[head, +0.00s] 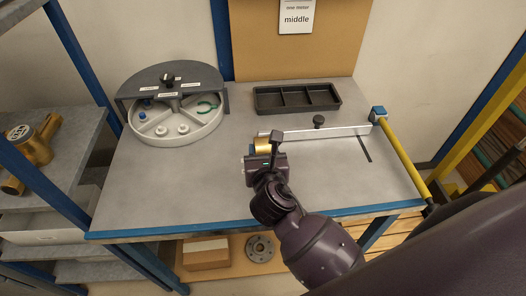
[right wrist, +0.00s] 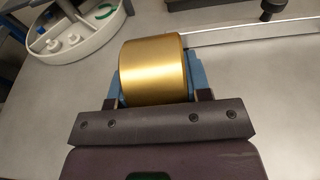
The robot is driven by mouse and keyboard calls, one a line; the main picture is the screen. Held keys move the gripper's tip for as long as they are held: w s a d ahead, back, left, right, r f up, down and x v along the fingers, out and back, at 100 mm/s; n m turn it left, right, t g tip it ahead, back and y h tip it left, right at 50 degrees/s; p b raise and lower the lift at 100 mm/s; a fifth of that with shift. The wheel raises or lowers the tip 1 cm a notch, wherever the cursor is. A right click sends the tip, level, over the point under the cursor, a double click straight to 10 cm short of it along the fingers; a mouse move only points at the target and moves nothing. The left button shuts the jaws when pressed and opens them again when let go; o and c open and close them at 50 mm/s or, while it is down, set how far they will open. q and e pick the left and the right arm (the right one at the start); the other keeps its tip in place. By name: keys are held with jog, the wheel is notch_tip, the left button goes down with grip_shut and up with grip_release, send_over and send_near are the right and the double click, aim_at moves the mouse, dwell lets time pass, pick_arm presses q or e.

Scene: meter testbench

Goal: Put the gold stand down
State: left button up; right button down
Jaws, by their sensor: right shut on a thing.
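The gold stand (right wrist: 153,70) is a smooth gold cylinder. My right gripper (right wrist: 155,95) is shut on it, with a blue-faced finger on each side. In the head view the gold stand (head: 262,145) shows as a small gold patch just beyond my right gripper (head: 262,152), over the middle of the grey bench (head: 200,190). The gripper hides most of it there. I cannot tell whether its underside touches the bench top. My left gripper is not in view.
A round white tray (head: 180,134) with a dark half cover stands at the back left. A black tray with compartments (head: 297,97) is at the back. A pale bar (head: 335,133) lies just right of the gold stand, with a yellow-handled lever (head: 400,155) beyond. The bench's front left is clear.

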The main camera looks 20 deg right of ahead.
jog(key=c, duration=0.6)
grip_release()
jog(key=shift+f, duration=0.1)
jog(key=shift+o, duration=0.2)
